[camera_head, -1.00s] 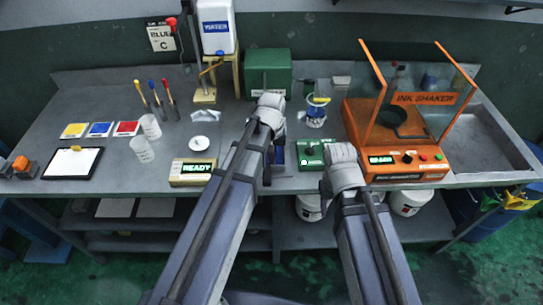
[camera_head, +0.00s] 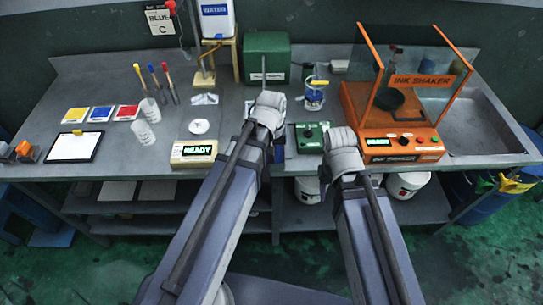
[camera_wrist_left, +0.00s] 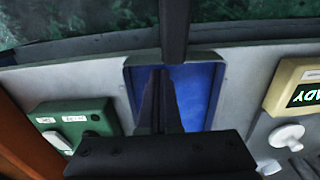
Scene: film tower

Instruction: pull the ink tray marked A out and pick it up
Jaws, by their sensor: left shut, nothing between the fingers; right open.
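A blue-floored tray with a pale rim (camera_wrist_left: 201,95) lies at the table's front edge in the left wrist view. In the head view only a sliver of blue (camera_head: 279,153) shows beside my left wrist. No letter A is readable on it. My left gripper (camera_wrist_left: 161,72) is shut and empty, its dark fingers in front of the tray's blue area; I cannot tell if they touch it. In the head view my left gripper (camera_head: 267,108) hides most of the tray. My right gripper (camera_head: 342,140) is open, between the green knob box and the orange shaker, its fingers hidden.
The green knob box (camera_head: 311,137) and the READY device (camera_head: 194,153) flank the tray. The orange ink shaker (camera_head: 402,149) stands close to my right gripper. The table's left front holds a clipboard (camera_head: 75,146).

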